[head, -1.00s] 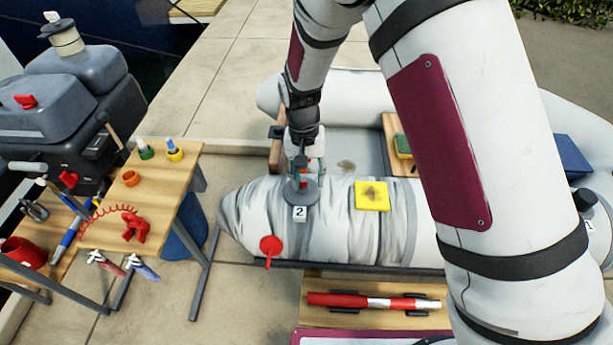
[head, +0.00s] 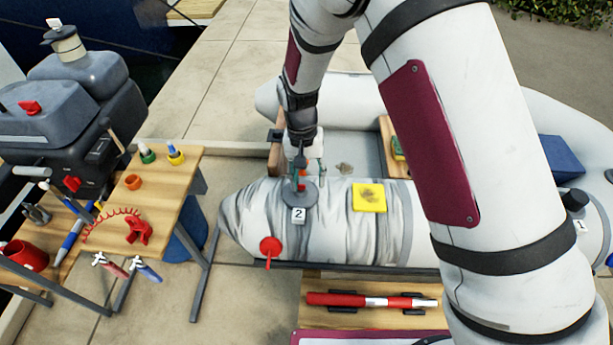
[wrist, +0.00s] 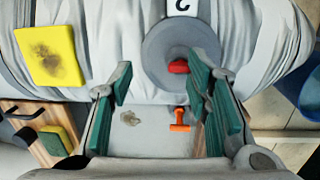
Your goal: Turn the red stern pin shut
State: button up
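The red stern pin (wrist: 178,67) sits on a round grey disc (wrist: 155,52) on the slack grey-white tube (head: 345,235). In the head view the pin (head: 301,186) shows small beside my fingers, above the tag marked 2 (head: 298,215). My gripper (wrist: 163,82) is open, with its green finger pads wide apart and nothing between them. In the wrist view the pin lies nearer the right finger, close to that finger's tip. In the head view my gripper (head: 309,172) is just over the disc; I cannot tell whether it touches.
A yellow patch (head: 369,198) lies on the tube to the right. A red round piece (head: 270,246) hangs at the tube's front. An orange T-shaped piece (wrist: 180,121) shows between my fingers, beyond the tube. A wooden bench (head: 150,190) with tools stands left.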

jog(key=r, duration=0.2)
jog(key=a+r, duration=0.1)
jog(key=r, duration=0.1)
jog(key=shift+s, duration=0.15)
jog(key=s+r, duration=0.1)
jog(key=r, duration=0.1)
notch_tip(320, 180, up, 10)
jog(key=p, duration=0.5)
send_over(304, 185)
jog(key=shift+s+d+r, duration=0.15)
jog(key=shift+s+d, duration=0.1)
jog(key=shift+d, duration=0.2)
dwell(0.3)
jog(key=f+n, duration=0.1)
jog(key=f, duration=0.5)
jog(key=a+f+n+b, duration=0.1)
jog(key=f, duration=0.4)
jog(key=f+n+t+y, duration=0.1)
jog(key=f, duration=0.5)
jog(key=shift+w+a+f+b, duration=0.3)
jog(key=shift+a+b, duration=0.1)
